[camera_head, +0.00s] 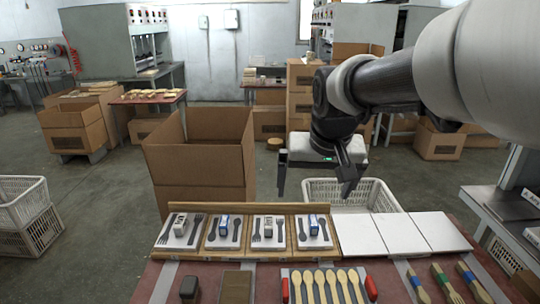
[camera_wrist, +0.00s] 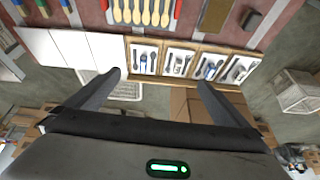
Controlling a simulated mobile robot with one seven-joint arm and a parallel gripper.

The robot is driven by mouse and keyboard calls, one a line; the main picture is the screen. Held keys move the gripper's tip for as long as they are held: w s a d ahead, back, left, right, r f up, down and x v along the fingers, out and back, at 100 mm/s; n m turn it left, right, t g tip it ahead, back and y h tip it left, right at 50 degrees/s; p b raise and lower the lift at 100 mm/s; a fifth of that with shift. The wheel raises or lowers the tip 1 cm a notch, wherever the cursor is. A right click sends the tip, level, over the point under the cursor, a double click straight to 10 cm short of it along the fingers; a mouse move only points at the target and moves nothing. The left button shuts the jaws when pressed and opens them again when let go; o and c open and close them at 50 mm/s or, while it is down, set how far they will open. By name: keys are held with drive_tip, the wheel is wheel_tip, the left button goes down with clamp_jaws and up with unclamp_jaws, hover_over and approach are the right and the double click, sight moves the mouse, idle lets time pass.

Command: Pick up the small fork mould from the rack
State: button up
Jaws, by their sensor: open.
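A wooden rack (camera_head: 249,207) stands on the table with several compartments, each with a white card bearing dark cutlery shapes and a small block. The first (camera_head: 180,222) and third (camera_head: 268,222) blocks from the left look grey and lie by fork shapes. The second (camera_head: 223,226) and fourth (camera_head: 313,225) look blue, by spoon shapes. I cannot tell which is the small fork mould. My gripper (camera_head: 314,195) is open and empty, above and behind the rack's right end. In the wrist view its fingers (camera_wrist: 158,78) are spread, with the rack (camera_wrist: 132,66) beyond them.
White panels (camera_head: 400,234) lie right of the rack. A white crate (camera_head: 345,193) and a cardboard box (camera_head: 205,155) stand behind the table.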

drive_tip(key=w+a+f+b, duration=0.2)
drive_tip(key=w+a+f, duration=0.3)
drive_tip(key=w+f, duration=0.3)
approach(268, 221)
drive_tip(key=shift+g, duration=0.3)
drive_tip(key=b+x, duration=0.1)
drive_tip(key=x, duration=0.1)
drive_tip(key=b+x, duration=0.2)
drive_tip(key=x, duration=0.1)
drive_tip(key=shift+d, duration=0.2)
drive_tip(key=b+x, duration=0.2)
drive_tip(key=x, duration=0.4)
drive_tip(key=shift+w+a+f, duration=0.1)
drive_tip(key=shift+f, duration=0.1)
drive_tip(key=c, duration=1.6)
drive_tip(key=shift+o, duration=0.2)
drive_tip(key=shift+w+r, duration=0.1)
drive_tip(key=shift+r, duration=0.15)
